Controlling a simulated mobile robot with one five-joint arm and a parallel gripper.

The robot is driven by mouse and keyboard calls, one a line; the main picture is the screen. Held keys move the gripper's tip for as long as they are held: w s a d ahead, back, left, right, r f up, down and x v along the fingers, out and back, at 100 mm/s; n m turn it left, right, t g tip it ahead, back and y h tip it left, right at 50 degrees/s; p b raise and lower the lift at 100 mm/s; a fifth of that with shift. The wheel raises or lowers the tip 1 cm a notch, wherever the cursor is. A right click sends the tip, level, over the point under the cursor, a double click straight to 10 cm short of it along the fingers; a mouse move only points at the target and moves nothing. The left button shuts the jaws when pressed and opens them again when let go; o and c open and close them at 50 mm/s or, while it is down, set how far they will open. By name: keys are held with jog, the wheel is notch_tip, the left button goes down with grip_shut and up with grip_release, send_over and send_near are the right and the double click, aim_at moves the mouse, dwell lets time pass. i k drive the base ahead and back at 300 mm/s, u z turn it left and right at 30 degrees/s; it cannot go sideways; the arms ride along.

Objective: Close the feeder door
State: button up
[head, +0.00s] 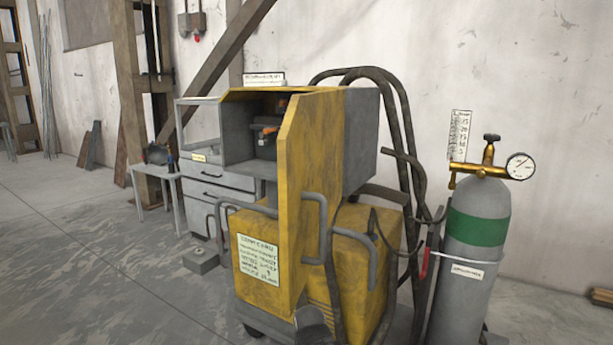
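The feeder (362,140) is a grey box with a yellow rim on top of a yellow wheeled machine (365,262). Its front is open, and a dark inside with orange-tipped parts (266,131) shows. A yellow panel that looks like the feeder door (308,150) stands out from the right side of the opening, swung toward the camera. It hides the right part of the inside. My gripper is not clearly in view.
A grey gas cylinder (474,270) with a green band and gauge stands close on the right. Dark hoses (395,115) loop behind the feeder. A grey drawer cabinet (205,180) and small table (155,172) stand at left. The floor (80,260) at left is clear.

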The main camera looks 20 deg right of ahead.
aim_at(310, 137)
jog(key=z, duration=1.3)
jog(key=k, duration=0.1)
jog(key=u, duration=2.75)
jog(key=k, duration=1.8)
jog(key=z, duration=0.65)
jog(key=i, duration=1.05)
jog(key=u, duration=0.1)
